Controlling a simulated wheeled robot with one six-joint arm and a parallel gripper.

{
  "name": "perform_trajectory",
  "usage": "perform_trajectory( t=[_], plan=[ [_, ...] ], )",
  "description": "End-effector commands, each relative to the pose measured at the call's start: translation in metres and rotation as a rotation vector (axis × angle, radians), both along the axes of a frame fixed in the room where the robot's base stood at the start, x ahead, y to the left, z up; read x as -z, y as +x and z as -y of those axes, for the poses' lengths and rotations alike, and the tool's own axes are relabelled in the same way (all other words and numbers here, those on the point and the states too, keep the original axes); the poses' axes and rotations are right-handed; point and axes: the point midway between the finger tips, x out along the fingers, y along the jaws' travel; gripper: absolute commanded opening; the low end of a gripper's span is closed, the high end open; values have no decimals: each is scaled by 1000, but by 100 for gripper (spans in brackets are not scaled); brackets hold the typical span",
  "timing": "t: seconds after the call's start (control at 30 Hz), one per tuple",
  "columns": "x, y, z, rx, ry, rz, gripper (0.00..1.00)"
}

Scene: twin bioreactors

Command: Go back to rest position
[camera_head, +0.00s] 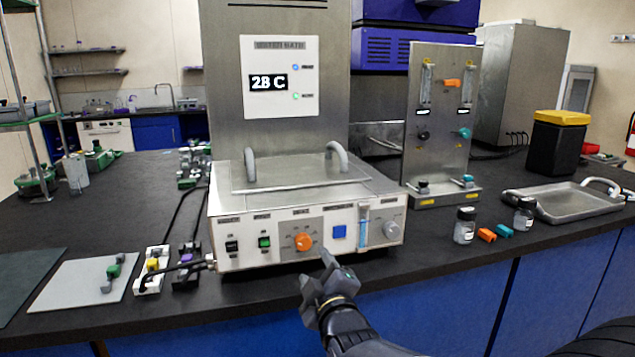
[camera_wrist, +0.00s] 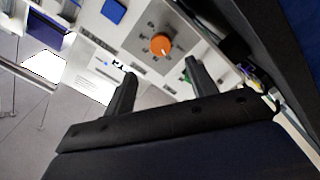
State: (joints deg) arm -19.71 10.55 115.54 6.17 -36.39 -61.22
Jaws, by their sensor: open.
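My gripper (camera_head: 322,280) is open and empty. It is in front of the water bath's front panel, just below the orange knob (camera_head: 304,241). In the wrist view my gripper's two dark fingers (camera_wrist: 158,88) stand apart with nothing between them. The orange knob (camera_wrist: 161,44) shows beyond them, apart from the fingertips. The water bath (camera_head: 318,188) is a steel and white box with a lid with two handles. Its display (camera_head: 268,82) reads about 28 C.
The dark bench (camera_head: 130,215) has a grey mat (camera_head: 70,285) and small clamp parts at left. At right are a steel panel (camera_head: 440,110), two small jars (camera_head: 465,225), orange and teal pieces, a metal tray (camera_head: 575,203) and a black bin with a yellow lid (camera_head: 558,143).

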Motion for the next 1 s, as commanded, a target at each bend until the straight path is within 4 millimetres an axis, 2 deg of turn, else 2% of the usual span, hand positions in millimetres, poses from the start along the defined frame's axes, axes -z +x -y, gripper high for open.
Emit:
perform_trajectory(
  t=[0.5,1.0],
  plan=[
    [2,89,-25,0,-1,-3,54],
    [-4,88,-25,0,374,-113,54]
  ],
)
